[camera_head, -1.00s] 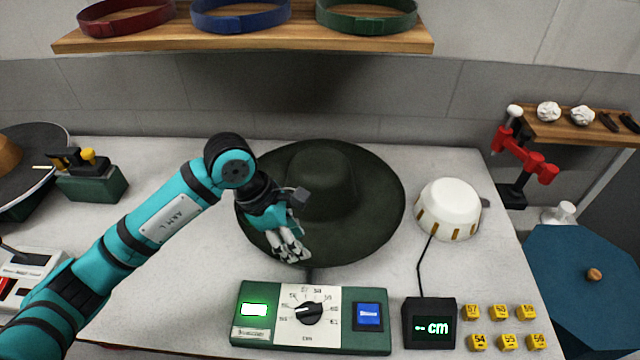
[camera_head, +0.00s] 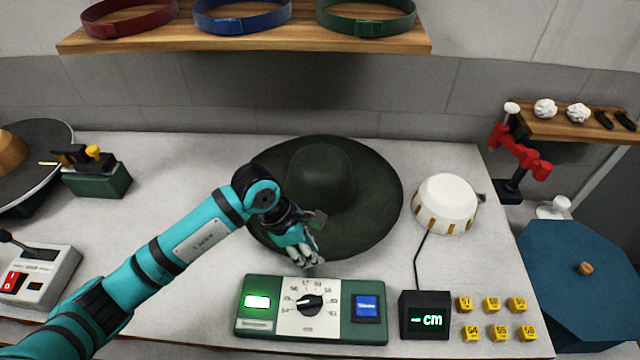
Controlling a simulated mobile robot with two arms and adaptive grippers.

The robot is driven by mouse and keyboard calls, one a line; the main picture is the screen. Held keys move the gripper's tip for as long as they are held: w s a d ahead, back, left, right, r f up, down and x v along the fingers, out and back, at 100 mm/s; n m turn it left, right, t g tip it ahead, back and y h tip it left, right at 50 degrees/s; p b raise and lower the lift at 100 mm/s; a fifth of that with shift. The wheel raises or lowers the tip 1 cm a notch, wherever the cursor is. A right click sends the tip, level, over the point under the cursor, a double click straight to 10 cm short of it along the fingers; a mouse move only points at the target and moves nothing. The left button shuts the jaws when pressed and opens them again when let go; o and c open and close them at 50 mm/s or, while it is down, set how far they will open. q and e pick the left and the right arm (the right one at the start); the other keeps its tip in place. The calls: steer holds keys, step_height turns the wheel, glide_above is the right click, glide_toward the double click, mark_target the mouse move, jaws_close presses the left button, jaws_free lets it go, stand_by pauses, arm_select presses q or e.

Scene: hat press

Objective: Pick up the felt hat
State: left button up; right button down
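The dark green felt hat (camera_head: 321,180), with a wide brim, lies crown up on the white table. My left gripper (camera_head: 306,262) is over the near left edge of the brim, pointing down towards the front of the table. Its fingers look close together, but the gap between them is too small to read, and I cannot tell whether they touch the brim. My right gripper is not in view.
A green control box with a dial (camera_head: 312,309) stands just in front of the hat. A white dome (camera_head: 445,203) and a cm display (camera_head: 425,315) are at the right, with yellow number blocks (camera_head: 492,304). A shelf (camera_head: 245,37) with hat bands hangs above.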

arm_select(q)
jaws_close()
steer(key=shift+r, duration=0.15)
steer(key=shift+w+r, duration=0.1)
steer(key=shift+r, duration=0.25)
step_height(320, 180, up, 8)
steer(key=b, duration=0.3)
steer(key=shift+f, duration=0.15)
steer(key=shift+r, duration=0.7)
steer(key=shift+c, duration=0.6)
jaws_free()
jaws_close()
